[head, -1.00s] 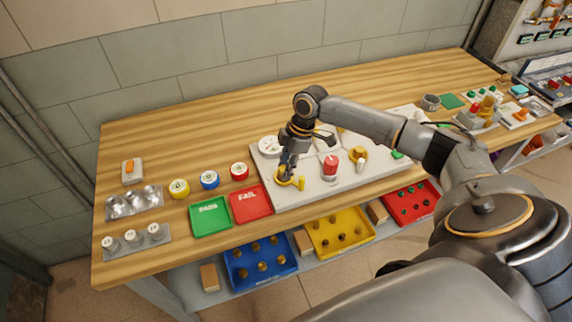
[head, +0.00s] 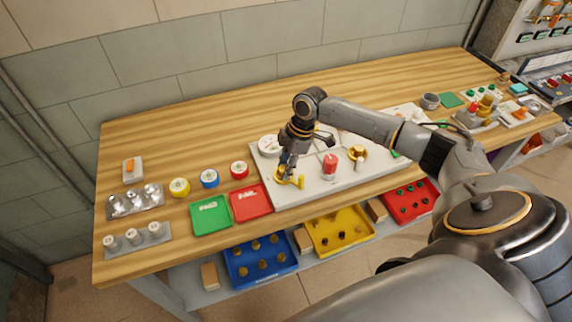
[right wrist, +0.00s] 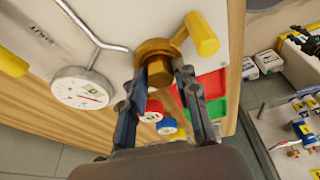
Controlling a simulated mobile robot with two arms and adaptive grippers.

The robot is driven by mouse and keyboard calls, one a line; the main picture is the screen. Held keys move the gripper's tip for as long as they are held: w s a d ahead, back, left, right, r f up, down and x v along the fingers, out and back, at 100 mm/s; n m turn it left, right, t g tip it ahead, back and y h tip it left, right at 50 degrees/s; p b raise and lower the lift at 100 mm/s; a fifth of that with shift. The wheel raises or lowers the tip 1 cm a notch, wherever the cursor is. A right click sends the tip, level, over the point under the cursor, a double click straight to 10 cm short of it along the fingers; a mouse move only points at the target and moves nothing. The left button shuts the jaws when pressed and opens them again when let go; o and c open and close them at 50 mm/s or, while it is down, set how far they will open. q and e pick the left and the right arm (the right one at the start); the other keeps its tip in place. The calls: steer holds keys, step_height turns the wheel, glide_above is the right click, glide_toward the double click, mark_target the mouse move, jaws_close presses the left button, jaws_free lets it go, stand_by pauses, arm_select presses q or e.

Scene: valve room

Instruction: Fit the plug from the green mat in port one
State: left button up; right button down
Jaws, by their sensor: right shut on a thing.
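My right gripper (head: 284,171) is over the left part of the white panel (head: 312,193). In the right wrist view its fingers (right wrist: 160,85) are shut on a round brass plug (right wrist: 155,64), next to a yellow handle (right wrist: 202,34). The plug is at a brass fitting on the panel; I cannot tell how deep it sits. The fitting's port number is not readable. The yellow handle also shows in the head view (head: 301,183). My left gripper is out of view.
A red knob (head: 330,164) and another brass fitting (head: 357,153) stand to the right on the panel. A gauge (head: 268,146) is behind the gripper. Green (head: 210,218) and red (head: 250,204) trays lie to the left. Bins with brass parts are below the table.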

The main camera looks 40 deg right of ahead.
steer(key=shift+f, duration=0.1)
steer(key=c, duration=1)
jaws_free()
steer(key=shift+s, duration=0.1)
steer(key=shift+o, duration=0.4)
steer(key=shift+r+p, duration=3.9)
steer(key=shift+r, duration=0.15)
steer(key=shift+a+f, duration=0.1)
